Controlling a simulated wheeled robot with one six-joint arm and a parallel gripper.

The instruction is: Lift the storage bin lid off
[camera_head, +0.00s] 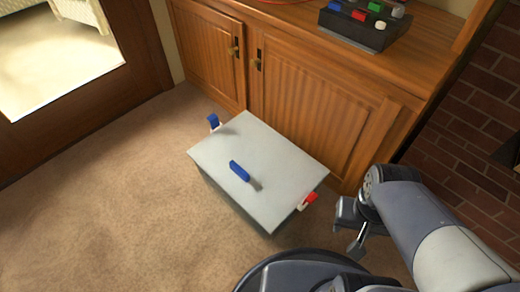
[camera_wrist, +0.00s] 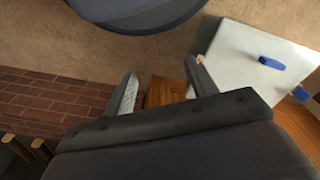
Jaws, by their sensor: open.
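The storage bin stands on the carpet in front of the wooden cabinet. Its pale grey lid (camera_head: 225,155) lies flat on top, with a blue handle (camera_head: 239,171) near the middle. A blue clip (camera_head: 213,121) is on the bin's left side and a red clip (camera_head: 309,199) on its right side. The lid also shows in the wrist view (camera_wrist: 245,65), with its blue handle (camera_wrist: 271,63). My gripper (camera_head: 350,228) is open and empty, to the right of the bin and apart from it. Its two fingers (camera_wrist: 160,85) show in the wrist view.
The wooden cabinet (camera_head: 320,110) stands close behind the bin. A dark box with coloured buttons (camera_head: 365,25) sits on its top. A brick wall (camera_head: 485,100) is at the right. Carpet (camera_head: 100,210) is clear left of the bin.

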